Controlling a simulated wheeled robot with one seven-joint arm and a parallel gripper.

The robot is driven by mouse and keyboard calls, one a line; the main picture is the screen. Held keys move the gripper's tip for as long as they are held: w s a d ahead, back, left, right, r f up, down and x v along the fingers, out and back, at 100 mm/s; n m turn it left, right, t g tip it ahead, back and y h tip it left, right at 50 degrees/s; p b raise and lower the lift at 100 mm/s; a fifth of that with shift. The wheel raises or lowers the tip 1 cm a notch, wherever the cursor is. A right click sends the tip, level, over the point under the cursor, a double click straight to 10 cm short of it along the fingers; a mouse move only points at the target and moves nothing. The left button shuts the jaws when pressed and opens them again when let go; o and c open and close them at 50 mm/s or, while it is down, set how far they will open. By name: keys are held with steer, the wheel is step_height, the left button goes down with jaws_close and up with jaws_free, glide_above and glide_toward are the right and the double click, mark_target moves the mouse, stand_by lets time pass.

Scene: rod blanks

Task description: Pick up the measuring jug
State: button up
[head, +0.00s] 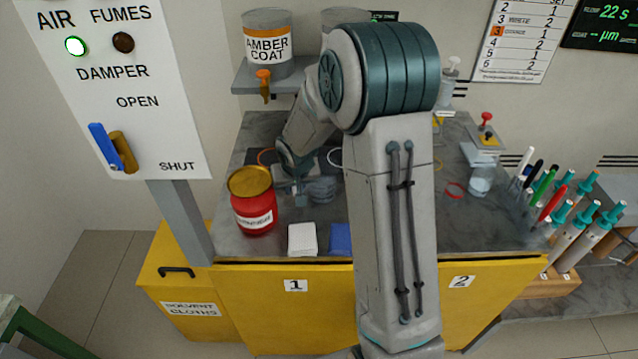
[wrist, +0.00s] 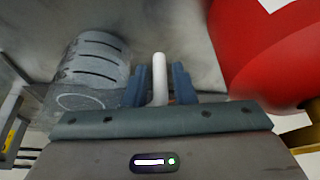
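The measuring jug (head: 322,189) is a clear grey vessel on the bench, just right of my gripper (head: 297,188) in the head view. In the wrist view the jug (wrist: 93,72) is at the left, with dark graduation lines on its wall. My gripper's blue fingers (wrist: 160,85) stand either side of a pale bar (wrist: 159,75), which looks like the jug's handle. Narrow gaps show between the bar and the fingers, so the gripper looks open around it. Where the bar joins the jug is hidden.
A red tin (head: 254,212) stands close left of my gripper; it fills the right of the wrist view (wrist: 270,60). A white block (head: 302,239) and a blue item (head: 340,240) lie at the bench's front edge. My arm hides the bench middle.

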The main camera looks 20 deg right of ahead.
steer(key=shift+f, duration=0.15)
jaws_close()
